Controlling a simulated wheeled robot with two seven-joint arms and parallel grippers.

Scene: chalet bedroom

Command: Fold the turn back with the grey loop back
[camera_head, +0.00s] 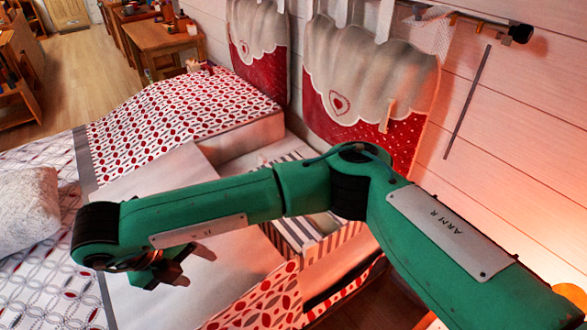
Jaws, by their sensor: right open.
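The bed cover (175,110) has a red-and-white pattern on its far part. A plain pale panel (145,185) lies across its middle, partly hidden by my right arm; it looks like the turn back, but I cannot tell for sure. A red-patterned piece (262,300) shows at the near edge. I cannot make out a grey loop; my arm may hide it. My right gripper (180,266) is open and empty, over the pale panel near the bed's middle. I cannot tell its height above the cloth. My left gripper is not in view.
A pale pillow (28,205) lies on the grey-patterned cover at the left. Red-and-white hangings (370,85) hang on the wall beside the bed. A wooden table (160,42) stands beyond the bed.

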